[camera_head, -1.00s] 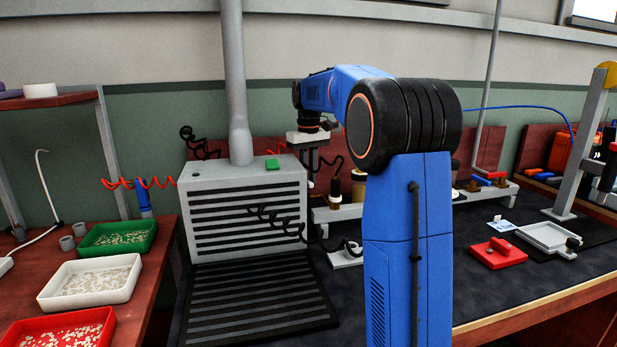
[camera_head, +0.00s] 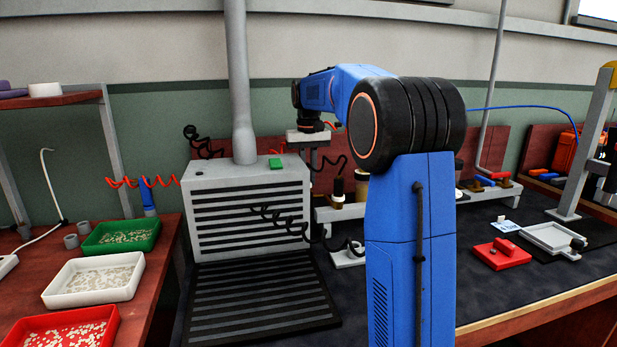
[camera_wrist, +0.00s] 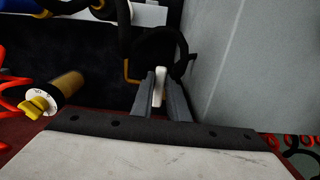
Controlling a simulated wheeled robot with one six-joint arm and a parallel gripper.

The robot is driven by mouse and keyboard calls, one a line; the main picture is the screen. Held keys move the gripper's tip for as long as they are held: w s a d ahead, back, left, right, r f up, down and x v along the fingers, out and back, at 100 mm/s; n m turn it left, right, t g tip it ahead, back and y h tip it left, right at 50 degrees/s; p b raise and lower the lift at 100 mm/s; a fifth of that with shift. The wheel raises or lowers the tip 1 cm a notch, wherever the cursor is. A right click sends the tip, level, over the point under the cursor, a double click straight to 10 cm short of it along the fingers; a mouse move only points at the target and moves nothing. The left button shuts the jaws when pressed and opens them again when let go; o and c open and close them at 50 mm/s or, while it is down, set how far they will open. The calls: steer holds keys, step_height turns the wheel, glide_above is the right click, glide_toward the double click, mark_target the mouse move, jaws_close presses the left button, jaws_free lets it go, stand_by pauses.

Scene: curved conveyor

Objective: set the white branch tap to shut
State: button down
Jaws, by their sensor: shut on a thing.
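The white branch tap handle (camera_wrist: 160,84) shows in the wrist view as a narrow upright white lever between the two grey fingers. My gripper (camera_wrist: 163,97) is shut on it. A dark round shape lies just behind the lever, and the tap's body is mostly hidden. In the head view my gripper (camera_head: 314,158) points down at the back of the bench, just right of the grey slatted box. Its fingertips and the white lever are too small to make out there. I cannot tell the tap's setting.
A brass cylinder (camera_wrist: 66,84) with a white dial and yellow knob stands left in the wrist view. A grey wall runs close on the right. The slatted box (camera_head: 248,215) stands left of my gripper in the head view. A red block (camera_head: 502,254) lies farther right on the bench.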

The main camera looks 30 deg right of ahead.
steer(key=c, duration=1.7)
jaws_free()
